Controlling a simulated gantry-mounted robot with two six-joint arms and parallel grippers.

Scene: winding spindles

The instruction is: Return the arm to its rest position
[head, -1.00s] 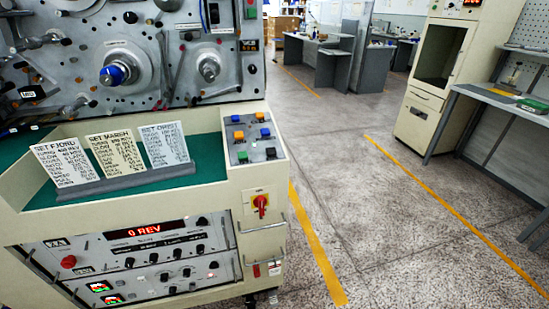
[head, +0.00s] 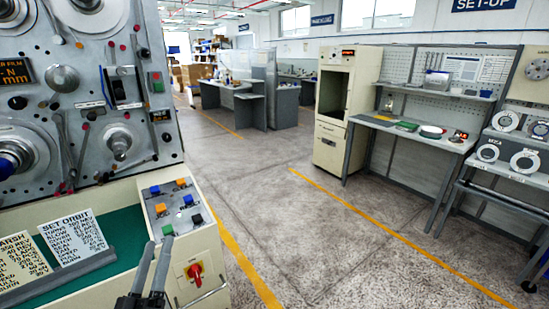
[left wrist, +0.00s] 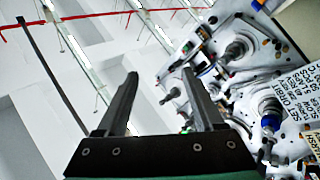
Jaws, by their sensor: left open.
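My left gripper (head: 158,242) shows at the bottom of the head view, its two dark fingers pointing up in front of the winding machine's cream console (head: 212,262). The fingers are apart with nothing between them. In the left wrist view the open fingers (left wrist: 159,73) point up towards the ceiling, and the machine's grey panel with spindles (left wrist: 235,50) lies to the right, tilted. Most of my left arm is below the picture. My right gripper is in neither view.
The console has a button panel (head: 178,206), a red switch (head: 195,273) and setting cards (head: 73,237) on a green ledge (head: 122,232). A cream cabinet (head: 327,150) and a bench (head: 420,134) with reels stand at the right. The floor between is clear.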

